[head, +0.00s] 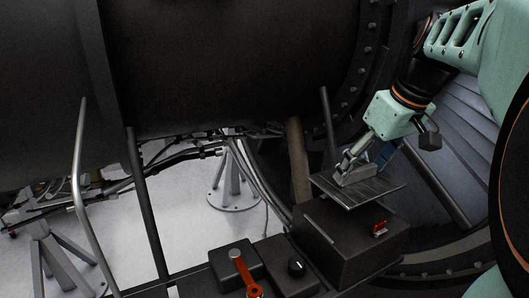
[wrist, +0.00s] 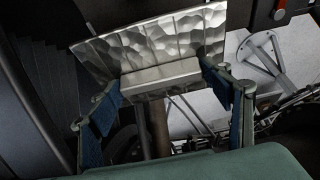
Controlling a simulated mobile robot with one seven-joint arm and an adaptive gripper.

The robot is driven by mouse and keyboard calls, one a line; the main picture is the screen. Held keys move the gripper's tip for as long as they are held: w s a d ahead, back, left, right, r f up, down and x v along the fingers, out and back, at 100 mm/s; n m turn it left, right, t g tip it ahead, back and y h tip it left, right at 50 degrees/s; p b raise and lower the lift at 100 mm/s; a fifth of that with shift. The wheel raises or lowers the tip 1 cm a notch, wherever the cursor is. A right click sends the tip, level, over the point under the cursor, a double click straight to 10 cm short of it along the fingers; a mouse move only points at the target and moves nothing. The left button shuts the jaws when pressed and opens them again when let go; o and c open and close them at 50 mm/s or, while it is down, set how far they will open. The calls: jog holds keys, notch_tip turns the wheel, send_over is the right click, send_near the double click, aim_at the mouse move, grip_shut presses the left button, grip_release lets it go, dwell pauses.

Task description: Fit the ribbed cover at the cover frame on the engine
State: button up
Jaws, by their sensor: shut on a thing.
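The ribbed cover (head: 375,193) is a thin grey metal plate with parallel ribs and a raised grip block. My gripper (head: 352,168) is shut on that block from above. In the wrist view the cover (wrist: 150,42) shows a dimpled, shiny face, and my gripper's two blue-padded fingers (wrist: 165,85) stand at either end of the pale block. In the head view the plate is slightly tilted and overlaps the dark box; I cannot tell whether it touches it. The engine (head: 230,60) is the large dark body above. I cannot make out the cover frame for certain.
A dark box (head: 345,250) with a red latch (head: 380,228) lies below the cover. Smaller boxes carry a red lever (head: 240,270) and a black knob (head: 296,267). Pipes and cables hang under the engine. A grey stand (head: 232,185) is on the pale floor.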

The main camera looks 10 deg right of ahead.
aim_at(362, 183)
jog(key=shift+f, duration=0.1)
jog(key=shift+f+b, duration=2.05)
jog(key=shift+f, duration=0.45)
jog(key=shift+f+b, duration=1.7)
jog(key=shift+f, duration=0.2)
jog(key=o, duration=1.4)
jog(key=shift+c, duration=0.2)
